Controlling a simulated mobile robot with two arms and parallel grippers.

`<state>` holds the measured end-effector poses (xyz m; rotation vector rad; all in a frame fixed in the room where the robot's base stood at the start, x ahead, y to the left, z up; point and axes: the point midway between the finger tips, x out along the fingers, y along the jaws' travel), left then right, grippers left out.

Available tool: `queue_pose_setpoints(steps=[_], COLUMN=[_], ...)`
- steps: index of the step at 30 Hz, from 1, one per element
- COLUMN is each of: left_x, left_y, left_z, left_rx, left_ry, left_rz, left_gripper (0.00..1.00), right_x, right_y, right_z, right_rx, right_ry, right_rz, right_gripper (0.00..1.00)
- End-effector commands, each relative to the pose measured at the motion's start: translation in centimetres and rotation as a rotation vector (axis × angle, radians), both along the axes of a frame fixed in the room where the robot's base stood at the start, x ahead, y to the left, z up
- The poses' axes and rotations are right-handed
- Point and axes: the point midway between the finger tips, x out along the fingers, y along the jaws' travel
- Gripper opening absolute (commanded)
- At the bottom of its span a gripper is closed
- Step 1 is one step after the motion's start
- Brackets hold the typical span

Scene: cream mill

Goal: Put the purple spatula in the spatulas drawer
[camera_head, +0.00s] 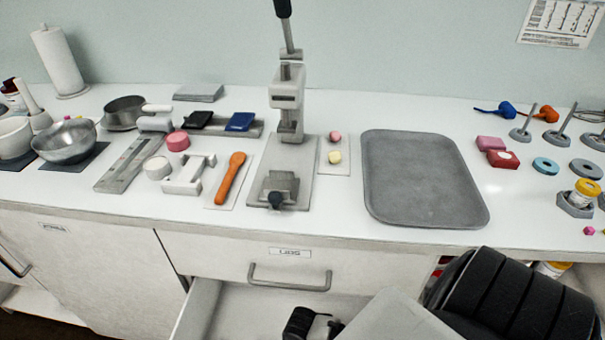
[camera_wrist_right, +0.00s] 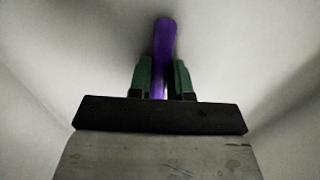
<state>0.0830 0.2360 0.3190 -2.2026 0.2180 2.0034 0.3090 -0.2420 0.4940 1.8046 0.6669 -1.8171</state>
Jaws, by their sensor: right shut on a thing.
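The purple spatula (camera_wrist_right: 165,38) shows in the right wrist view as a purple handle running between two green fingers. My right gripper (camera_wrist_right: 162,62) is shut on it. Pale surfaces surround it on both sides. In the head view, part of my right gripper (camera_head: 301,323) shows at the bottom edge, over an open drawer (camera_head: 200,308) below the one labelled LIDS. The spatula is hidden there by my arm and the picture edge. The open drawer's front and any label are out of view. My left gripper is not in view.
The LIDS drawer (camera_head: 225,262) is closed, its handle (camera_head: 290,285) jutting out above the open drawer. On the counter stand a lever press (camera_head: 288,100), a grey tray (camera_head: 415,165), an orange tool (camera_head: 230,178) and a metal bowl (camera_head: 66,142). Small discs and posts stand at the right.

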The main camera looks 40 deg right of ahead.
Motion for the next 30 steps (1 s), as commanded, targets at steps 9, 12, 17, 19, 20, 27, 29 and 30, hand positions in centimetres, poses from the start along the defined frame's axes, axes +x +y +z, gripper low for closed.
queue_pose_setpoints(steps=[9,12,17,19,20,27,29,30], left_x=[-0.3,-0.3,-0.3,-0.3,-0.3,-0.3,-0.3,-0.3], left_y=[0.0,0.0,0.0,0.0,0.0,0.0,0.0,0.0], left_z=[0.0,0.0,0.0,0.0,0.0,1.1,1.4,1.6], left_rx=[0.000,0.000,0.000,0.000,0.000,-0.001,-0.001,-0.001], left_ry=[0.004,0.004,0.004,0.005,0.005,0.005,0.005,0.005], left_rz=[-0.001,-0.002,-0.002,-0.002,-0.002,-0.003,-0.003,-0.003], left_gripper=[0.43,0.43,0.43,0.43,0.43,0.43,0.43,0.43], right_x=[0.0,0.0,0.0,0.0,0.0,0.0,0.0,0.1], right_y=[0.0,0.0,0.0,0.0,0.0,-0.1,0.0,0.0], right_z=[-0.1,-0.1,-0.1,-0.1,-0.1,2.9,3.9,4.7], right_rx=[-0.001,-0.001,-0.001,-0.001,-0.001,-0.001,0.001,0.001], right_ry=[-0.001,-0.001,-0.001,-0.001,-0.001,-0.002,-0.002,-0.002], right_rz=[0.000,0.000,0.000,0.000,0.000,0.001,0.001,0.001], right_gripper=[0.28,0.43,0.45,0.45,0.45,0.45,0.45,0.45])
